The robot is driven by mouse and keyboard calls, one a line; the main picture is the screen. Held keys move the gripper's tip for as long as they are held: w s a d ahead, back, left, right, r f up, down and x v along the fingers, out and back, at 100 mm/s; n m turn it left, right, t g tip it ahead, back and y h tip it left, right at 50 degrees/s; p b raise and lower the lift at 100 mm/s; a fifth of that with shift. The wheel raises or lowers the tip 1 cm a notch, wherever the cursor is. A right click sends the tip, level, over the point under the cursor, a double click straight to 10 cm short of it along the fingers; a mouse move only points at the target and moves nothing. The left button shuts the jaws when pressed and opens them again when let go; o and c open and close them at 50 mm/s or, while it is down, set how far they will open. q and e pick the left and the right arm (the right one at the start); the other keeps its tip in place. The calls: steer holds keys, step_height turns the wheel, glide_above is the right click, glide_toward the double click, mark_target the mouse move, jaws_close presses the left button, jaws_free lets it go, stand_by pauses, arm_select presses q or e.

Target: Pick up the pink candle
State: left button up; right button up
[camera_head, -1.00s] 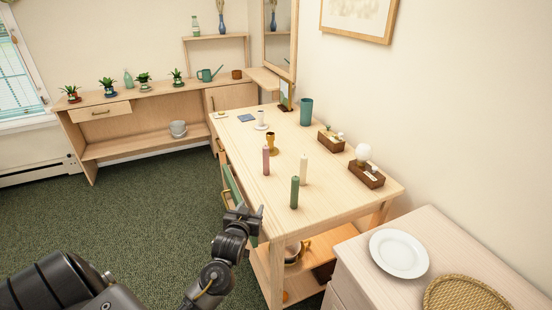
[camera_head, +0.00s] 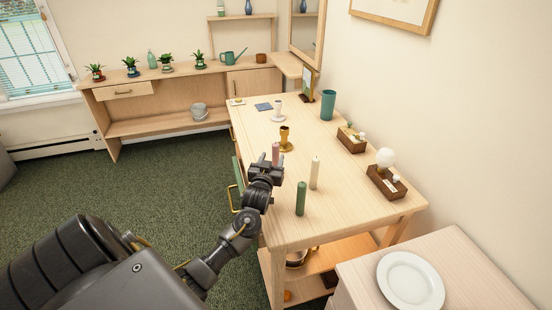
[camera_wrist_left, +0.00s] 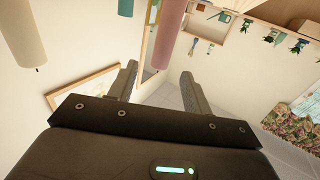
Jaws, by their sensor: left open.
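The pink candle (camera_head: 275,152) stands upright on the wooden table (camera_head: 350,205), its lower part hidden behind my left gripper (camera_head: 269,166). In the left wrist view the pink candle (camera_wrist_left: 170,30) hangs from the top edge, its wick end showing in the space between the two open fingers (camera_wrist_left: 160,84). I cannot tell if it touches them. The left gripper is open at the table's left edge, with nothing gripped. My right gripper is not in view.
A cream candle (camera_head: 315,173) and a green candle (camera_head: 301,198) stand close to the right of the gripper. Two brown boxes (camera_head: 384,184) line the wall side. An open green drawer (camera_head: 237,172) is at left.

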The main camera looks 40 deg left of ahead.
mark_target(275, 151)
arm_select(q)
steer(key=shift+x, duration=0.75)
steer(key=shift+w+a+f, duration=0.1)
steer(key=shift+w, duration=0.15)
steer(key=shift+a, duration=0.1)
steer(key=shift+w+a+r+p, duration=0.15)
steer(key=shift+w+r+p, duration=0.05)
steer(key=shift+w+p, duration=0.1)
steer(key=p+x, duration=0.1)
steer(key=x, duration=0.3)
steer(key=shift+w+a+f, duration=0.15)
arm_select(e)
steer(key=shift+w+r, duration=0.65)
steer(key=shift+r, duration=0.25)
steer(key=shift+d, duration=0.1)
arm_select(q)
jaws_close()
